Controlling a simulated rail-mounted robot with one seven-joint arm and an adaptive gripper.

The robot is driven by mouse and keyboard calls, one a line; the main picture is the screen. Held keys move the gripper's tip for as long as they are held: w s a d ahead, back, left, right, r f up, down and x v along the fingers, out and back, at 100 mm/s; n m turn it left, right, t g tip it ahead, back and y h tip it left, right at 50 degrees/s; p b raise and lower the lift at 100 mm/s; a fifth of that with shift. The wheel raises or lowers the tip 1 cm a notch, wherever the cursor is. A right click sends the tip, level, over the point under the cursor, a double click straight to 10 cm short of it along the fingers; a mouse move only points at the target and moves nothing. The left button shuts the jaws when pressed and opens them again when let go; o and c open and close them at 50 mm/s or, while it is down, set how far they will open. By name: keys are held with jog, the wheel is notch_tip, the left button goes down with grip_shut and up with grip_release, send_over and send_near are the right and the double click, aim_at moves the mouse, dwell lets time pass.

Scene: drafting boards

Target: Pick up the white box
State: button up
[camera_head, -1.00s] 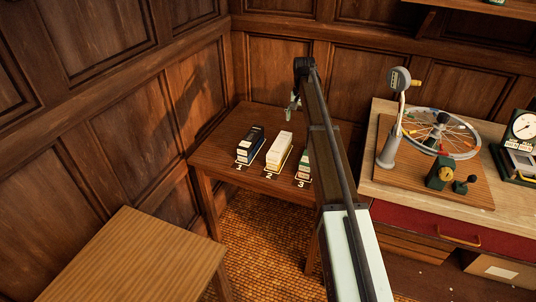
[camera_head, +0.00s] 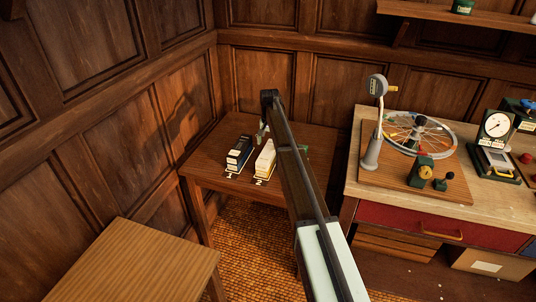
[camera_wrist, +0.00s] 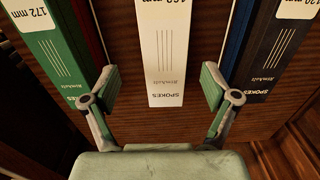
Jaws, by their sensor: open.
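The white box (camera_head: 265,158) lies on a small wooden table, between a black box (camera_head: 239,152) on its left and a spot mostly covered by my arm. In the wrist view the white box (camera_wrist: 165,55), printed "SPOKES", is centred between my fingers. My gripper (camera_wrist: 160,85) is open, one finger on each side of the white box and apart from it. In the head view my gripper (camera_head: 262,133) is just above the far end of the white box.
In the wrist view a green box (camera_wrist: 50,50) is on the left and the black box (camera_wrist: 277,55) on the right, near my fingers. The small table (camera_head: 212,150) has bare room left of the boxes. A workbench (camera_head: 400,198) with a wheel stand is at right.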

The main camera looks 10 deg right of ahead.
aim_at(268, 151)
jog(key=shift+a+f+p, duration=0.15)
jog(key=shift+f+p, duration=0.35)
jog(key=shift+f, duration=0.85)
jog(key=shift+a+f+p, duration=0.15)
jog(key=shift+f+p, duration=0.3)
jog(key=shift+f, duration=0.9)
jog(key=c, duration=1.4)
